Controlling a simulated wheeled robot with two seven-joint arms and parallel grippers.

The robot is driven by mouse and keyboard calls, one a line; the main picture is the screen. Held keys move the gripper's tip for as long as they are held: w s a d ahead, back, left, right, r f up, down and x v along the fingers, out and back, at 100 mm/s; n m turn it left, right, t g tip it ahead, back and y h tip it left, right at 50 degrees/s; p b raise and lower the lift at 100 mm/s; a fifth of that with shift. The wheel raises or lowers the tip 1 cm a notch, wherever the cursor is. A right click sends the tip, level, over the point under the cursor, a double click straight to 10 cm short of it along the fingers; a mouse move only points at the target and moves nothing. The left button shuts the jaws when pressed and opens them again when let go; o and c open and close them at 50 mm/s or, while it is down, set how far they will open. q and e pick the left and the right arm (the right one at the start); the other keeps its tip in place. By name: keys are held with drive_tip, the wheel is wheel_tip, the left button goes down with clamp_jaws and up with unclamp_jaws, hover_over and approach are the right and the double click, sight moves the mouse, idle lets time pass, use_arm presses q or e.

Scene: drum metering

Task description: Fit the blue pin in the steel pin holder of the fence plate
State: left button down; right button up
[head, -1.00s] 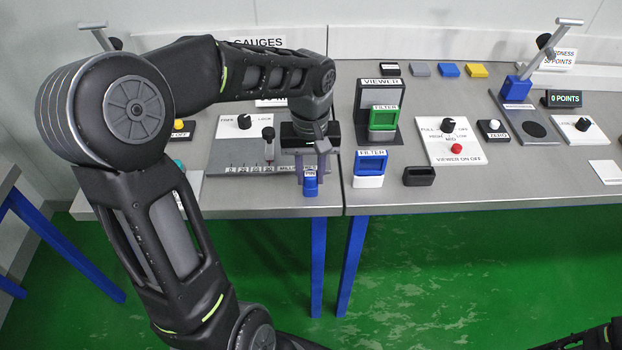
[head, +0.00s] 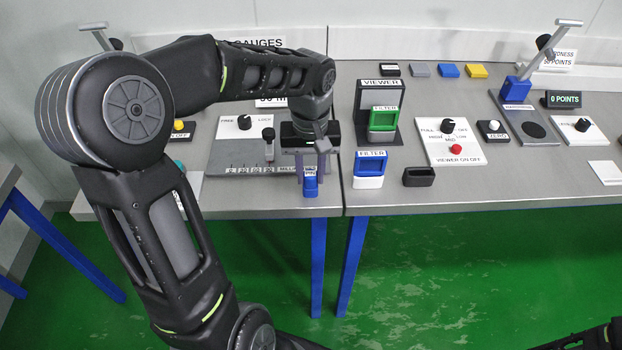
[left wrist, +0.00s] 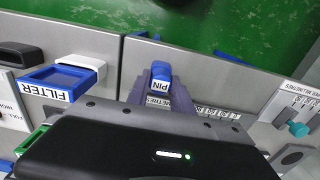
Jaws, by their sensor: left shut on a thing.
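The blue pin (head: 310,186) has a white PIN label and shows below my left gripper (head: 311,172) in the head view. In the left wrist view the pin (left wrist: 161,75) shows between the fingers. My left gripper is shut on it, over the front edge of the grey fence plate (head: 228,178) near its scale. A small dark post with a grey base (head: 269,148) stands on the plate to the left of the gripper; I cannot tell whether it is the steel pin holder. The gripper hides part of the plate. My right gripper is not in view.
A blue filter in a white holder (head: 368,182) and an empty black holder (head: 419,177) stand right of the gripper. The viewer (head: 381,105) with a green filter (head: 383,121) stands behind them. The table's front edge is close to the pin.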

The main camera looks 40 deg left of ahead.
sight(310, 173)
use_arm(q)
drive_tip(key=shift+r+p, duration=2)
drive_tip(key=shift+r, duration=0.85)
drive_tip(key=shift+r+p, duration=1.5)
drive_tip(key=shift+r, duration=0.5)
